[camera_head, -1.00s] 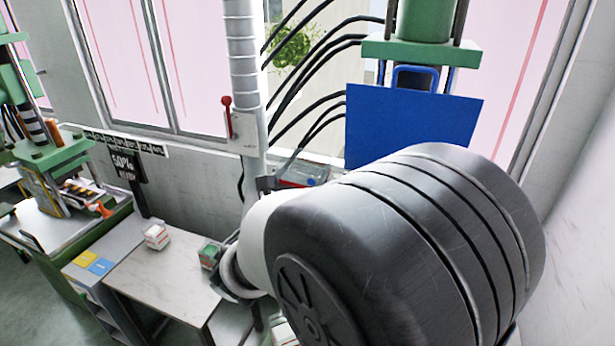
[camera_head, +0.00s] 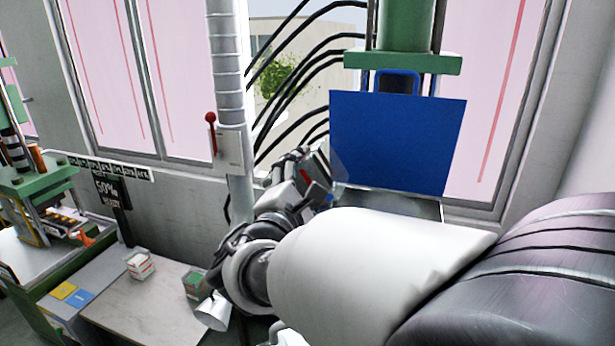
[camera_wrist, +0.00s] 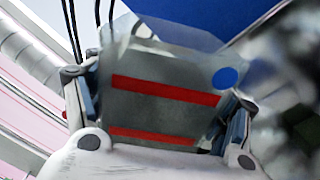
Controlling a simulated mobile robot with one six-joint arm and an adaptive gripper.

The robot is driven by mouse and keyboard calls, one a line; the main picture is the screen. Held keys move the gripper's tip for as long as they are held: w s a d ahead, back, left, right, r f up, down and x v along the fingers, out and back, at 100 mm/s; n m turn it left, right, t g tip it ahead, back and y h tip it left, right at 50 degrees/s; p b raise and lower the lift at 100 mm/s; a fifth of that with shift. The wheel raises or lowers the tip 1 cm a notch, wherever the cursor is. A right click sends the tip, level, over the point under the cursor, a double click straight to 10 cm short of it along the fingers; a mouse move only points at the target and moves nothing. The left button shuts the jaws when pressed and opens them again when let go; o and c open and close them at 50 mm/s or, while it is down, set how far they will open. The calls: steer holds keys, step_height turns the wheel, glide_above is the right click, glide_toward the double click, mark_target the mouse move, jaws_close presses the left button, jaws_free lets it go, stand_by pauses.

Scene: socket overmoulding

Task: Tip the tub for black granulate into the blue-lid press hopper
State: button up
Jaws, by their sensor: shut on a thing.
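A grey, partly see-through tub with red bands and a blue dot (camera_wrist: 165,105) fills the middle of the wrist view. My gripper (camera_wrist: 160,118) is shut on it, one finger on each side. In the head view the tub (camera_head: 319,168) is small and partly hidden, in my gripper (camera_head: 305,178) close to the left edge of the blue lid (camera_head: 398,143). The blue lid stands raised under the green press head and also shows in the wrist view (camera_wrist: 215,15). A pale rim of the hopper (camera_head: 425,207) shows below the lid; its inside is hidden. I cannot see the tub's contents.
Black hoses (camera_head: 290,95) and a grey pipe with a red lever (camera_head: 230,150) stand left of the press. A low table (camera_head: 150,305) at lower left bears a white box (camera_head: 140,264) and a green-topped box (camera_head: 196,284). Another green press (camera_head: 40,185) stands far left.

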mark_target(342, 188)
steer(key=shift+s+d+f+m+g, duration=0.15)
steer(key=shift+d+f+m, duration=0.1)
steer(key=shift+f+m, duration=0.2)
steer(key=shift+s+d+f+m+g, duration=0.1)
steer(key=shift+d+f+m+g, duration=0.1)
steer(key=shift+f+m, duration=0.25)
steer(key=shift+d+f+b, duration=0.15)
steer(key=shift+f+b, duration=0.05)
steer(key=shift+b, duration=0.35)
steer(key=shift+s+d+r+m+b, duration=0.2)
steer(key=shift+d+m+b, duration=0.3)
steer(key=shift+b, duration=0.6)
steer(key=shift+s+d+r+m+b, duration=0.15)
steer(key=shift+d+r+m+b, duration=0.25)
steer(key=shift+b, duration=0.3)
steer(key=shift+d+r+m+b, duration=0.2)
steer(key=shift+d+m+b, duration=0.1)
steer(key=shift+d+b, duration=0.35)
steer(key=shift+s+r+m+b, duration=0.1)
steer(key=shift+r+m+b, duration=0.4)
steer(key=shift+b, duration=0.6)
steer(key=m+b, duration=0.1)
steer(key=b, duration=0.1)
steer(key=d+r+m+b, duration=0.1)
steer(key=b, duration=0.1)
steer(key=r+m+b, duration=0.1)
steer(key=m+b, duration=0.1)
steer(key=shift+s+d+b, duration=0.2)
steer(key=shift+d+b, duration=0.05)
steer(key=shift+b, duration=0.15)
